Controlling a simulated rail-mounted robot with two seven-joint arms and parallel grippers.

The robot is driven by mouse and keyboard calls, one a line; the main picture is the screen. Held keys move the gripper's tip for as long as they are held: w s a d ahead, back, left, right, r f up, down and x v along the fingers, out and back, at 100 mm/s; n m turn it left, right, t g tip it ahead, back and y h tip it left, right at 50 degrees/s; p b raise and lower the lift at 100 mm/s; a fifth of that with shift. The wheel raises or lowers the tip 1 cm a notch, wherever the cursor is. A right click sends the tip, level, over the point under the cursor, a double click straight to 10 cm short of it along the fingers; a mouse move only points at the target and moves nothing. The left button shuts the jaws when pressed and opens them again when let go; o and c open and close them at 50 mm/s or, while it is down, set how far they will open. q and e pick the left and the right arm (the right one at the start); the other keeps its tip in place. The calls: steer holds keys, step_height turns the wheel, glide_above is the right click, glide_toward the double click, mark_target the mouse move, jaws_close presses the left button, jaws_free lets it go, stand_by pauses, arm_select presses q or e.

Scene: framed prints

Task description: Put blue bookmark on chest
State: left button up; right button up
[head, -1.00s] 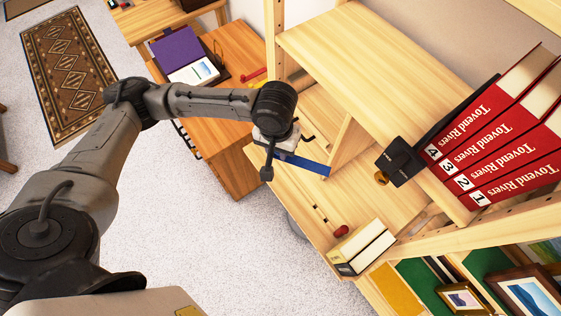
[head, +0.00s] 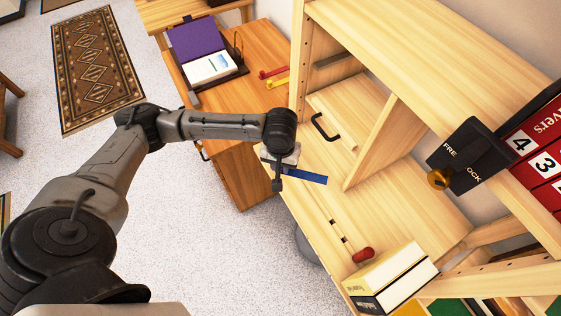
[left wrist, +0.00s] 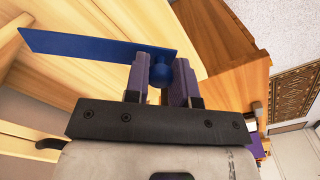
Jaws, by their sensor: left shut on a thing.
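The blue bookmark (head: 306,175) is a flat strip that sticks out to the right of my left gripper (head: 277,182) in the head view. In the left wrist view the gripper (left wrist: 161,76) is shut on the bookmark's rounded blue end, and the strip (left wrist: 95,45) reaches to the left. The bookmark is in front of the pale wooden shelf unit (head: 300,187). The orange-brown wooden chest (head: 228,108) stands behind and left of the gripper in the head view, and it also shows in the left wrist view (left wrist: 238,85). My right gripper is out of view.
A purple-and-black binder (head: 197,42) and red and yellow items (head: 273,72) lie on the chest; its near top looks clear.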

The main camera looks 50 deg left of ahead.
arm_select(q)
steer(key=w+a+f, duration=0.1)
steer(key=a, duration=0.1)
steer(key=w+a+f+b, duration=0.1)
steer(key=w+a+f, duration=0.1)
steer(key=a+f, duration=0.1)
steer(key=shift+w+a+b, duration=0.3)
steer(key=shift+w+b, duration=0.05)
steer(key=shift+b, duration=0.05)
step_height(320, 180, down, 4)
steer(key=shift+f+b, duration=0.1)
steer(key=shift+b, duration=0.75)
steer(key=o, duration=0.9)
